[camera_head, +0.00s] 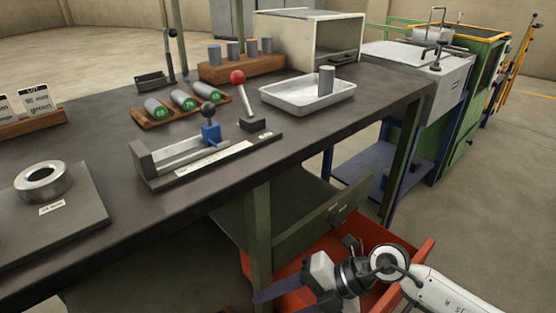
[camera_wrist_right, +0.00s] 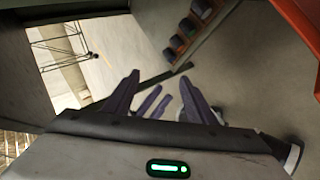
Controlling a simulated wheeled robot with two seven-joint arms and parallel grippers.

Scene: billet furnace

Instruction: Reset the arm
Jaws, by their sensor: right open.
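My right arm comes in from the lower right of the head view. Its gripper (camera_head: 268,291) is low in front of the bench, over or beside an orange-red bin (camera_head: 424,262); I cannot tell its height above the bin. In the right wrist view the right gripper (camera_wrist_right: 158,88) shows two dark purple fingers spread apart, with nothing between them. My left gripper is not in view.
The dark workbench (camera_head: 330,122) stands close above the gripper, with a green drawer (camera_head: 310,222) under its edge. A metal tray (camera_head: 300,97) holding a grey cylinder (camera_head: 326,80) stands on top. Open floor (camera_head: 490,230) lies to the right.

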